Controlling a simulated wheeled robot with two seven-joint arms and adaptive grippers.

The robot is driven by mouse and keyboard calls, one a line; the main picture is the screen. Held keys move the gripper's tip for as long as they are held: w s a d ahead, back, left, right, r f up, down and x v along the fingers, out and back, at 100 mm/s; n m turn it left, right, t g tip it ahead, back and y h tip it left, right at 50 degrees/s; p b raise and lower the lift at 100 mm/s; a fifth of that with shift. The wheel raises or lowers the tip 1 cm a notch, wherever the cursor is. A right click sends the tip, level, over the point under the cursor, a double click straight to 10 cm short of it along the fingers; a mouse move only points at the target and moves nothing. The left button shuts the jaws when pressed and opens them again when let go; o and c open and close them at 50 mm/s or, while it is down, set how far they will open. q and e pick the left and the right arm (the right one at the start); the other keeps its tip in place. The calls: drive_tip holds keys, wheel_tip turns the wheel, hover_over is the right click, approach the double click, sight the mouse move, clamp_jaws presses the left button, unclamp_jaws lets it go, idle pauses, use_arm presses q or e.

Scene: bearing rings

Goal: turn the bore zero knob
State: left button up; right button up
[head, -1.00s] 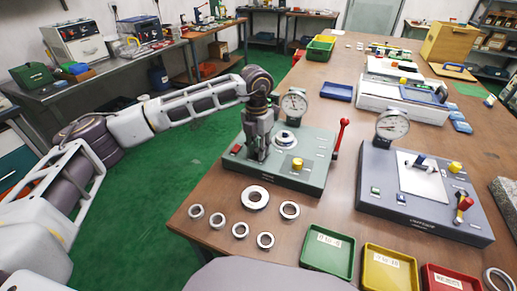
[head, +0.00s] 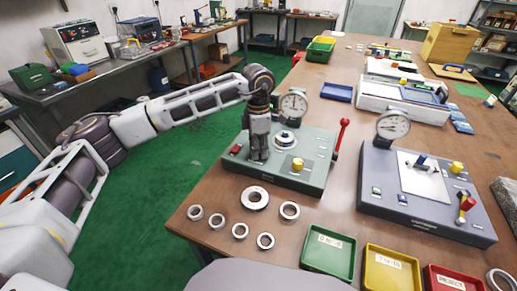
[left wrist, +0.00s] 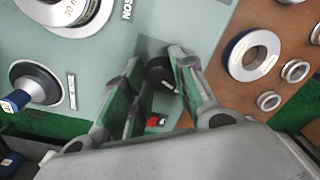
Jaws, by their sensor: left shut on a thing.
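The green bore gauge unit (head: 312,179) stands on the left part of the brown table, with a dial (head: 293,104) at its back. My left gripper (head: 258,156) points down over the unit's left side. In the left wrist view a round black knob (left wrist: 160,73) with a pale mark sits between the two fingers (left wrist: 163,85), which are shut on it. The fingers hide the knob in the head view. A red button (head: 236,149) lies just left of the gripper, and a yellow knob (head: 298,163) lies to its right. My right gripper is not in view.
A silver ring seat (head: 285,138) is close to the gripper's right. A red-topped lever (head: 341,128) rises at the unit's right edge. Several loose rings (head: 255,198) lie in front. A green tray (head: 328,251) and a grey gauge unit (head: 425,213) are further right.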

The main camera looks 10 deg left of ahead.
use_arm(q)
drive_tip(key=shift+m, duration=1.3)
drive_tip(key=shift+w, duration=0.1)
drive_tip(key=o, duration=1)
drive_tip(key=shift+o, duration=0.2)
wheel_tip(320, 180, up, 12)
drive_tip(key=shift+w, duration=0.2)
drive_tip(key=shift+a, duration=0.1)
